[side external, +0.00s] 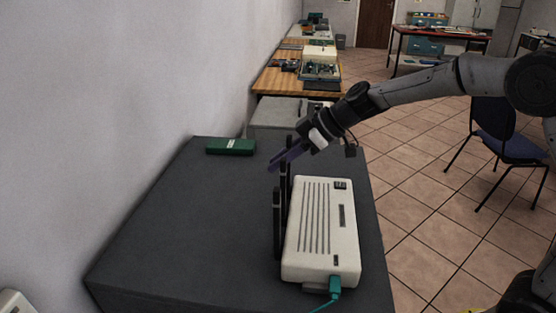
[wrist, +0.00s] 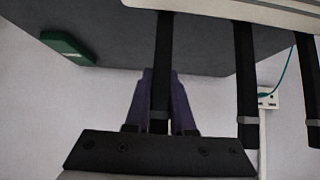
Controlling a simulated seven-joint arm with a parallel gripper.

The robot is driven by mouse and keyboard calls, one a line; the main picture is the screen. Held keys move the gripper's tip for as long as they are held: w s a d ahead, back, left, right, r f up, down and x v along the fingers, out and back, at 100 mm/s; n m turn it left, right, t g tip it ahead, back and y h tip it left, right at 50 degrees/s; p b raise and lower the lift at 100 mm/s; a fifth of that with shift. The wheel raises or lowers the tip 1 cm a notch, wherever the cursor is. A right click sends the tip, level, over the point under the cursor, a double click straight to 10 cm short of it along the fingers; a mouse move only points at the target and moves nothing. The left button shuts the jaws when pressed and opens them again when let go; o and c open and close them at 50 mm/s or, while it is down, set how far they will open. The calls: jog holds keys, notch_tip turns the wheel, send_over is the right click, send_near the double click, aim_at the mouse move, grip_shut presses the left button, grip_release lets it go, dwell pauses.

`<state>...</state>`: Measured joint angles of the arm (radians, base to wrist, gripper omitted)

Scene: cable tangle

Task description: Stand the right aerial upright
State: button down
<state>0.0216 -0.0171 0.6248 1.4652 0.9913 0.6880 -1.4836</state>
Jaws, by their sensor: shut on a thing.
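The white router (side external: 322,235) lies flat on the dark table, with several vents on top. Three black aerials rise along its left edge in the side view. The right aerial (wrist: 164,55) is the farthest from the side camera and looks about upright. My gripper (wrist: 160,85), with purple fingers, is shut on it; the fingers also show in the side view (side external: 277,163). The middle aerial (wrist: 245,80) and the left aerial (wrist: 307,90) stand apart from the fingers. The lower part of the held aerial is partly hidden in the side view.
A green box (side external: 231,146) lies at the table's far left. A green cable (side external: 334,288) is plugged into the router's near end. The wall runs along the left of the table (side external: 180,225). The table left of the aerials is bare.

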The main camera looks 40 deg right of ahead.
jog(key=c, duration=0.8)
grip_release()
jog(key=shift+o, duration=0.2)
jog(key=shift+s+d+r, duration=0.1)
jog(key=v, duration=1.3)
jog(key=shift+s+d, duration=0.2)
jog(key=shift+a+r, duration=0.1)
jog(key=shift+r, duration=0.05)
